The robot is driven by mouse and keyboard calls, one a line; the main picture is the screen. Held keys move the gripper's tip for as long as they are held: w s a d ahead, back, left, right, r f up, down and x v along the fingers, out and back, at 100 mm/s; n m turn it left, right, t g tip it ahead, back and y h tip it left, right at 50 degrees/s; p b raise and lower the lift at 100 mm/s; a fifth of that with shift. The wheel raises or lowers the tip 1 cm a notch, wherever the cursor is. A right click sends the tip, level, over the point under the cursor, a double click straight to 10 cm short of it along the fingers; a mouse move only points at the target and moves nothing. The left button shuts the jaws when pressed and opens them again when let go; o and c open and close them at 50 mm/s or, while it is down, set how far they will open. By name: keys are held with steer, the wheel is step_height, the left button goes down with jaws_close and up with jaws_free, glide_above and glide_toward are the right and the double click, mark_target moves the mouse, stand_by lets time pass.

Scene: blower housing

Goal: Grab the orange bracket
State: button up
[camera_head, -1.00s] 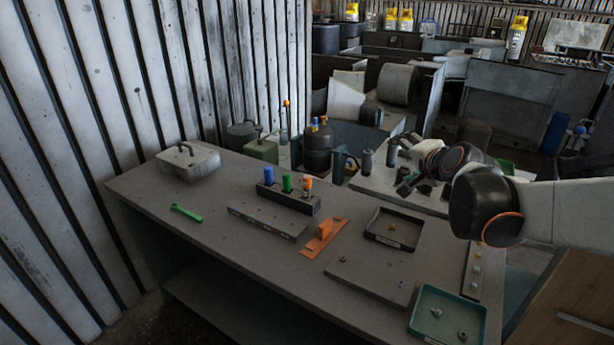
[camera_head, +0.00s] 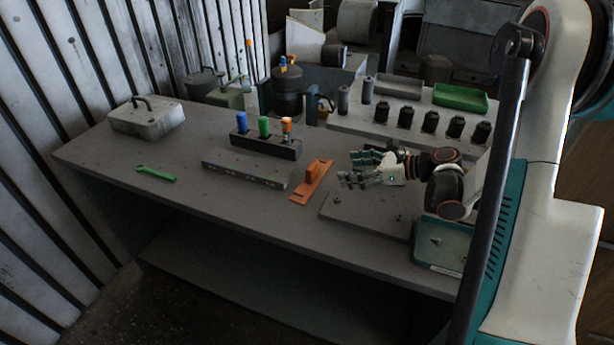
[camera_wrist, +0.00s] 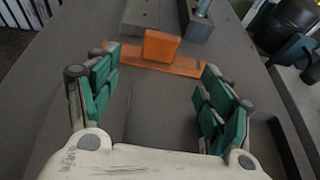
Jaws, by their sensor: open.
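The orange bracket (camera_head: 311,182) lies on the grey table, a flat strip with an upright block on it. In the wrist view the bracket (camera_wrist: 161,53) lies ahead of my gripper, its block centred between the fingers and its strip running crosswise. My gripper (camera_head: 348,168) is open and empty, to the right of the bracket in the head view and apart from it. Its teal-padded fingers (camera_wrist: 157,88) are spread wide in the wrist view, with bare table between them.
A grey block (camera_head: 243,172) and a dark holder (camera_head: 265,146) with coloured-handled tools stand left of the bracket. A green wrench (camera_head: 156,174) and grey metal case (camera_head: 146,117) lie further left. A flat plate (camera_head: 365,215) and teal tray (camera_head: 440,245) are at right.

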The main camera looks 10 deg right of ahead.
mark_target(315, 169)
steer(key=b+x, duration=0.1)
steer(key=x, duration=0.6)
steer(key=shift+a+f+b, duration=0.1)
steer(key=shift+f+b, duration=0.05)
steer(key=shift+b, duration=0.25)
steer(key=shift+b+x, duration=1.25)
steer(key=shift+x, duration=1.8)
steer(key=shift+w+r, duration=0.1)
steer(key=shift+r, duration=0.15)
steer(key=c, duration=1.3)
